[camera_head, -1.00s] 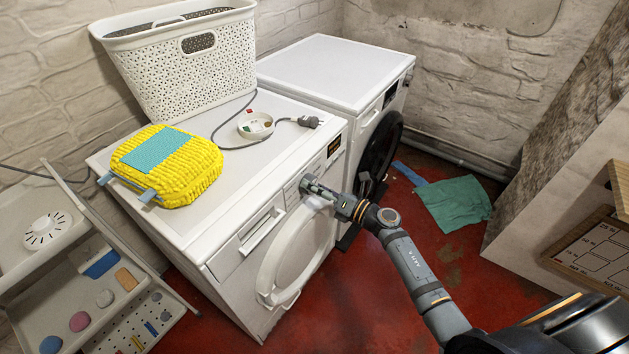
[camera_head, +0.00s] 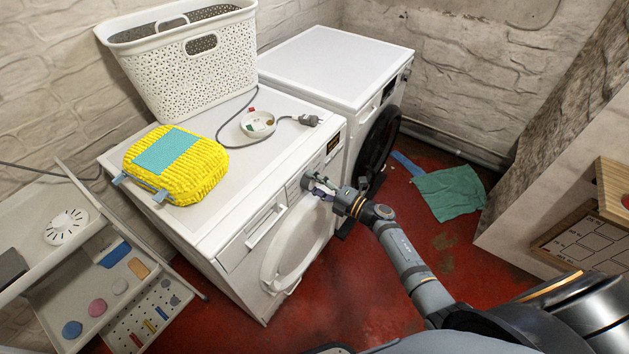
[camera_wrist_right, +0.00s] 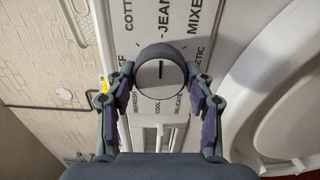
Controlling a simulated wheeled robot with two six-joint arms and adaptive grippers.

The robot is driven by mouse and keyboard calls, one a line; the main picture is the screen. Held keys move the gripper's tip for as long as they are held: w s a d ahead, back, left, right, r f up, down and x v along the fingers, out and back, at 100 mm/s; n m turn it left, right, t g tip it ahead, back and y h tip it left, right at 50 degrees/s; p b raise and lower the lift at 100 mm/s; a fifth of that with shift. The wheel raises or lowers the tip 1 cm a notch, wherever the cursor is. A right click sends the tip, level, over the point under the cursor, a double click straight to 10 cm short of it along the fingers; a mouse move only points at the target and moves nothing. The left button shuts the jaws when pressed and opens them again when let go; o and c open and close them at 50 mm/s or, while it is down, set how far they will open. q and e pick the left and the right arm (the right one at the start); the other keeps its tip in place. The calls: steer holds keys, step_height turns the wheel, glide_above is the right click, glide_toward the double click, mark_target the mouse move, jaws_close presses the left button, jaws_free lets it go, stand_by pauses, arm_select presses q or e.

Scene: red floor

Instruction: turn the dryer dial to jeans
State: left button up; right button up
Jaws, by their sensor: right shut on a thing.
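The white dryer (camera_head: 225,235) stands front-on to the right, its round door at the front. Its dark grey round dial (camera_wrist_right: 160,75) is in the middle of the right wrist view. A black line marks the dial face upright in the picture, lined up with the JEANS label (camera_wrist_right: 165,18) above it. I cannot tell which end is the pointer. My right gripper (camera_wrist_right: 160,85) has a finger on each side of the dial and is shut on it. In the head view, this gripper (camera_head: 319,187) covers the dial. My left gripper is not in view.
A white basket (camera_head: 190,75) stands behind. A second machine (camera_head: 337,65) is beside it. A shelf cart (camera_head: 95,260) stands at left. A green cloth (camera_head: 450,192) lies on the red floor.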

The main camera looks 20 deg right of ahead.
stand_by(0.3)
steer(key=o, duration=1.2)
steer(key=shift+s+d+f, duration=0.1)
steer(key=shift+s+d, duration=0.15)
steer(key=shift+s, duration=0.05)
steer(key=v, duration=1.1)
steer(key=shift+s+d, duration=0.1)
